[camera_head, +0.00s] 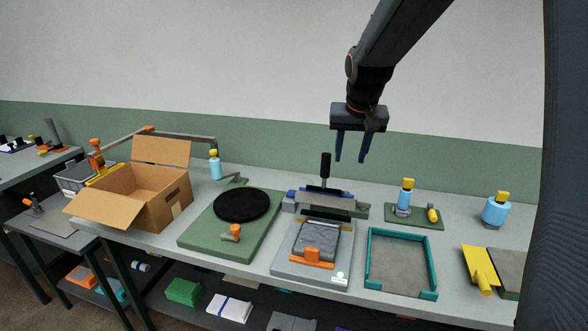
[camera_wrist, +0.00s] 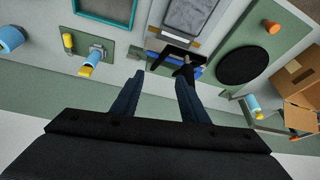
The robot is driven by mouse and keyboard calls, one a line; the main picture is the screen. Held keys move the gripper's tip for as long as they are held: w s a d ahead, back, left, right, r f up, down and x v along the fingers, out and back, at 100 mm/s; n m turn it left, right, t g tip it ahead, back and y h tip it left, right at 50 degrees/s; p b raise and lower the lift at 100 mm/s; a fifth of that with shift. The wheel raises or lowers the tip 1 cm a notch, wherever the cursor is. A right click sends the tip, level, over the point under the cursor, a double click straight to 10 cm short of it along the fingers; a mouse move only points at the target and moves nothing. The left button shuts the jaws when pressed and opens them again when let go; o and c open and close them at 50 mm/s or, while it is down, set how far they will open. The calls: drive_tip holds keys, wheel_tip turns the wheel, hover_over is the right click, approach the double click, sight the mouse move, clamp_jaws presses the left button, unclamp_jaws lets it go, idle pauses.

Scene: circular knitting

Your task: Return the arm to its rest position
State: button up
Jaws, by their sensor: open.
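My gripper (camera_head: 350,158) hangs from my dark arm above the back of the workbench (camera_head: 150,236), with its two blue fingers pointing down. The fingers are apart and nothing is between them. In the wrist view my gripper (camera_wrist: 158,78) is also open and empty. Below it in the head view is a grey press-like device (camera_head: 283,268) with a black upright handle (camera_head: 325,168) and a grey quilted piece (camera_head: 316,240) on it. The gripper is clear of the handle and the bench.
An open cardboard box (camera_head: 160,205) stands at left, beside a green board (camera_head: 200,240) with a black disc (camera_head: 243,205). A teal-rimmed tray (camera_head: 434,262), blue bottles with yellow caps (camera_head: 405,194) and a yellow scraper-like tool (camera_head: 478,262) are at right. The air around the gripper is free.

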drive_tip(key=s+a+f+n+g+b, duration=0.1)
drive_tip(key=s+f+g+b, duration=0.2)
drive_tip(key=s+f+b, duration=0.7)
drive_tip(key=s+f, duration=1.3)
drive_tip(key=f, duration=0.1)
drive_tip(key=shift+s+n+b, duration=0.3)
drive_tip(key=shift+s+n, duration=0.1)
drive_tip(key=shift+a+f, duration=0.1)
idle(0.6)
